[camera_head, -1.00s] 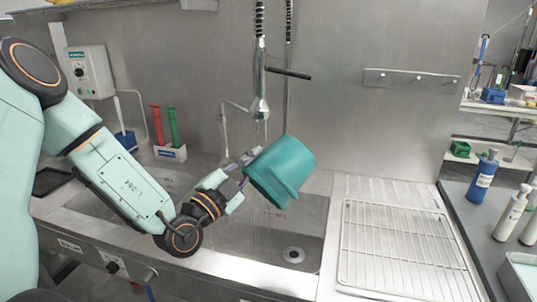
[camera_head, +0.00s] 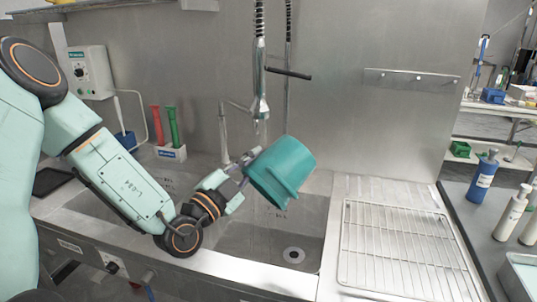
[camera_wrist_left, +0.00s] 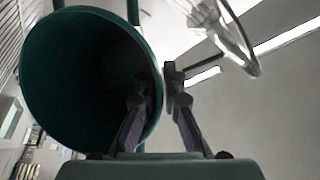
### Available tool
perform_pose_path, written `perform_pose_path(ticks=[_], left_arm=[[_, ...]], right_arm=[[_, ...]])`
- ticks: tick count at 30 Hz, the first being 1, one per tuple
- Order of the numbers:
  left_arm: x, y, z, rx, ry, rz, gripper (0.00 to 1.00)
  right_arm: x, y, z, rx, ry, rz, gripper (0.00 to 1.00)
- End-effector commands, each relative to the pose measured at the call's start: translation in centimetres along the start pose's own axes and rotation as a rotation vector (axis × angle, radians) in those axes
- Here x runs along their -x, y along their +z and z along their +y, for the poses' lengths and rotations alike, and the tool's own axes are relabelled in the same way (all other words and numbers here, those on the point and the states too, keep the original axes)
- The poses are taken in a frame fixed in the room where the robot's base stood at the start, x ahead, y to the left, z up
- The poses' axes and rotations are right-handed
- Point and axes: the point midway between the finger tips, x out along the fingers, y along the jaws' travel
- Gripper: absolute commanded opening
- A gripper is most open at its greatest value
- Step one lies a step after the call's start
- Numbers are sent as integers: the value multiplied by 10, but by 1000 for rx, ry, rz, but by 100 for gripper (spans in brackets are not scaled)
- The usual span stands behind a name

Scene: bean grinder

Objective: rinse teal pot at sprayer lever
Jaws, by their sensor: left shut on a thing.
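The teal pot (camera_head: 283,170) is in my left gripper (camera_head: 246,165), tilted above the sink basin and just below the spray head. In the wrist view the pot's dark open mouth (camera_wrist_left: 85,75) faces the camera. The left gripper (camera_wrist_left: 160,90) is shut on its wall at the rim, one finger inside and one outside. The metal spray head (camera_head: 261,106) hangs from a spring hose, with the black sprayer lever (camera_head: 289,73) sticking out to the right. The pot's inner bottom is too dark to make out. My right gripper is not in view.
The sink basin (camera_head: 240,240) has a drain (camera_head: 293,254). A wire rack (camera_head: 395,245) lies on the drainboard to the right. Red and green-handled tools stand in a white holder (camera_head: 171,152) behind. Bottles (camera_head: 483,175) stand on the far right counter. A faucet (camera_head: 223,130) rises behind the pot.

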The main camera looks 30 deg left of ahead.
Motion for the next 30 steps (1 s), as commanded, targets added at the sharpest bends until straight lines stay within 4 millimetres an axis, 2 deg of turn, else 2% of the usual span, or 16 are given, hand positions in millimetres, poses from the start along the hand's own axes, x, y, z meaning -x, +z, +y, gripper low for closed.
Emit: perform_pose_path(ticks=[21,30], left_arm=[[18,-53,-13,2,-3,3,0],[21,-60,-14,0,-4,2,0]], right_arm=[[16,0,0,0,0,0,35],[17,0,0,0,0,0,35]])
